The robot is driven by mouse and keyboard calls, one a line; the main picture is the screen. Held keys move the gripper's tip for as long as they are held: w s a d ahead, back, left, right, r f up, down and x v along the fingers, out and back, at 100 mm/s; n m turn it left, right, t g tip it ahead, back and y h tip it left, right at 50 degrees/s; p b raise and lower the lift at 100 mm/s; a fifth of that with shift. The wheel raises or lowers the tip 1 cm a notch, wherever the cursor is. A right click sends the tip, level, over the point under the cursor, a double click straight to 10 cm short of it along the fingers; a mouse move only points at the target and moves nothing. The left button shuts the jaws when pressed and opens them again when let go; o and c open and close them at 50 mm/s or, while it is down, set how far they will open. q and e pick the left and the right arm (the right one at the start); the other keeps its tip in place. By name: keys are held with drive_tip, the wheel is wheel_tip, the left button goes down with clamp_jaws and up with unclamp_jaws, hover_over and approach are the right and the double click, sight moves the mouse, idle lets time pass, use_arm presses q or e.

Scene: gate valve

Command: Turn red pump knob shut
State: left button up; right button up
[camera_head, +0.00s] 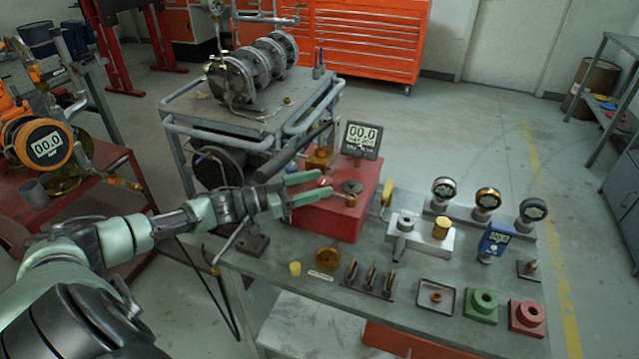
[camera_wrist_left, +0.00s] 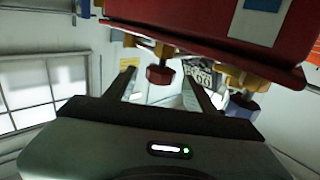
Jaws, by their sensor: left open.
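The pump is a red box (camera_head: 335,215) at the back left of the bench, with a brass fitting and a digital gauge (camera_head: 361,140) reading 00.0. The red knob (camera_wrist_left: 160,75) shows in the left wrist view below the red housing (camera_wrist_left: 200,25), on a brass stem. In the head view, only a small red spot (camera_head: 325,181) shows between the fingers. My left gripper (camera_head: 324,183) is open at the pump's left side. In the left wrist view its fingers (camera_wrist_left: 158,85) lie on either side of the red knob; contact cannot be told. My right gripper is not in view.
A blue knob (camera_wrist_left: 243,106) hangs close beside the right finger in the left wrist view. Gauges and a valve block (camera_head: 420,235) stand right of the pump. A long dark lever (camera_head: 290,155) passes behind my gripper. A trolley (camera_head: 250,125) stands behind.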

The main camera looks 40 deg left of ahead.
use_arm(q)
drive_tip(key=v, duration=0.6)
drive_tip(key=shift+s, duration=0.2)
drive_tip(key=shift+a, duration=0.15)
drive_tip(key=shift+f, duration=0.1)
